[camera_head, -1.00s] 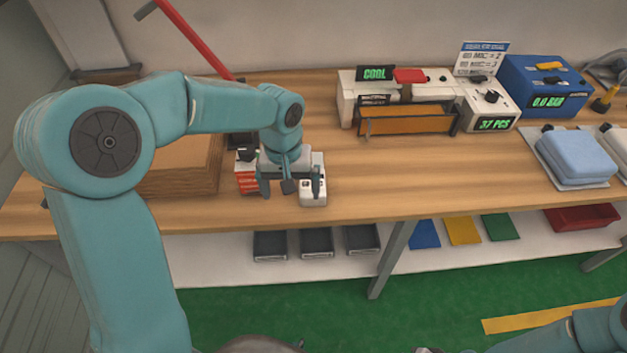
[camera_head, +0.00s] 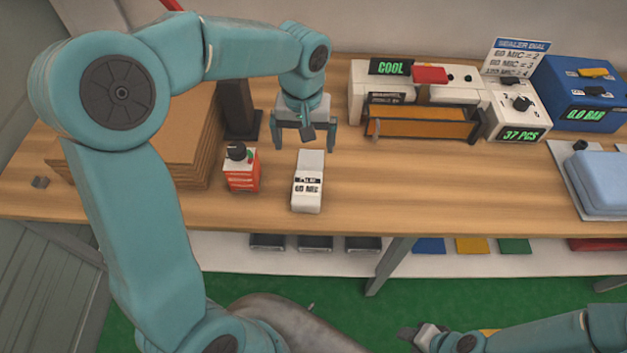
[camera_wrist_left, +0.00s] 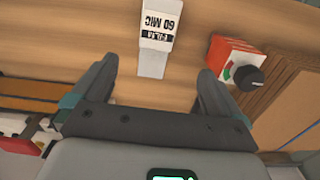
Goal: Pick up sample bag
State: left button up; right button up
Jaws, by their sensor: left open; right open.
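I cannot make out a thing that is clearly a sample bag. A white block labelled "60 MIC" (camera_head: 307,182) lies on the wooden bench; in the wrist view it (camera_wrist_left: 155,62) shows ahead of the left fingers, between their lines. My left gripper (camera_head: 305,148) is open and empty, a little behind and above the block, apart from it. The same gripper (camera_wrist_left: 155,80) shows its two spread fingers in the wrist view. My right gripper (camera_head: 412,332) is low at the bottom, in front of the bench, far from the block.
A red box with a black knob (camera_head: 241,172) stands left of the block. A brown stack (camera_head: 185,140) and dark post (camera_head: 238,108) stand further left. A white sealer (camera_head: 430,92), blue machine (camera_head: 585,92) and light blue pad (camera_head: 605,185) are right. Bench front-centre is clear.

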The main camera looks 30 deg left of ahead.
pick_arm(q)
send_over(307, 185)
jog(key=f, duration=0.9)
jog(key=shift+w+a+f, duration=0.2)
jog(key=shift+a+f, duration=0.2)
jog(key=shift+s+d+f, duration=0.1)
jog(key=shift+d+f, duration=0.15)
jog(key=shift+f, duration=0.25)
jog(key=f, duration=0.2)
jog(key=f+p, duration=0.1)
jog(key=f, duration=0.2)
jog(key=shift+s+d+f, duration=0.1)
jog(key=shift+d+f, duration=0.05)
jog(key=shift+d, duration=0.05)
jog(key=c, duration=1.1)
